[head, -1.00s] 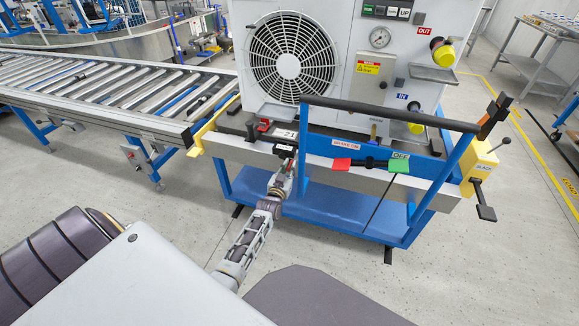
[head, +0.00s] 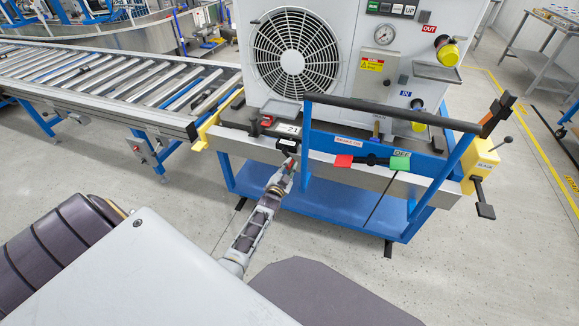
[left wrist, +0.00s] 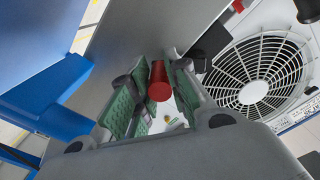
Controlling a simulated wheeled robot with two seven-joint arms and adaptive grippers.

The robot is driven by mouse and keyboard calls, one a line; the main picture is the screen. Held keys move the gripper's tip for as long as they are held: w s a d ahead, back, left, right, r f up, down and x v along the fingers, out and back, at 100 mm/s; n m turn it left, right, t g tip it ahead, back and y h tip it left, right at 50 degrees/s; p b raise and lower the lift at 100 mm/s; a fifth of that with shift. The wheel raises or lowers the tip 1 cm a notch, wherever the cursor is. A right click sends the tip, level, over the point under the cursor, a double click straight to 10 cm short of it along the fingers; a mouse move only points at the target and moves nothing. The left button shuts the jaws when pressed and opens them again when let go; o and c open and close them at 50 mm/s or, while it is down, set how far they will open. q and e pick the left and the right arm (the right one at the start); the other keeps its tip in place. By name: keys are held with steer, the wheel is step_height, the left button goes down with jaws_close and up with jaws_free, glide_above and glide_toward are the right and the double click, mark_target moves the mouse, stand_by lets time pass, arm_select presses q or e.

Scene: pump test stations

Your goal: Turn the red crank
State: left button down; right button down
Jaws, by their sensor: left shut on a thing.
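The red crank shows as a red cylindrical handle (left wrist: 159,82) in the left wrist view, between my left gripper's green-padded fingers (left wrist: 155,105). In the head view my left gripper (head: 284,172) reaches up from below to the front edge of the blue cart, just left of its handle post. Its fingers are shut on the red handle, of which only a small red patch shows there. The rest of the crank is hidden or too small to make out. My right gripper is not in view.
The blue cart (head: 330,203) carries a white unit with a fan (head: 293,56). A black push bar (head: 390,112) stands right of the gripper. A roller conveyor (head: 130,90) adjoins on the left. A yellow box (head: 480,160) is at the cart's right end. Open floor lies in front.

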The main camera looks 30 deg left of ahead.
arm_select(q)
steer(key=c, duration=1.6)
jaws_free()
steer(key=shift+f, duration=0.1)
steer(key=shift+s, duration=0.1)
steer(key=shift+v, duration=5.9)
steer(key=shift+d, duration=0.1)
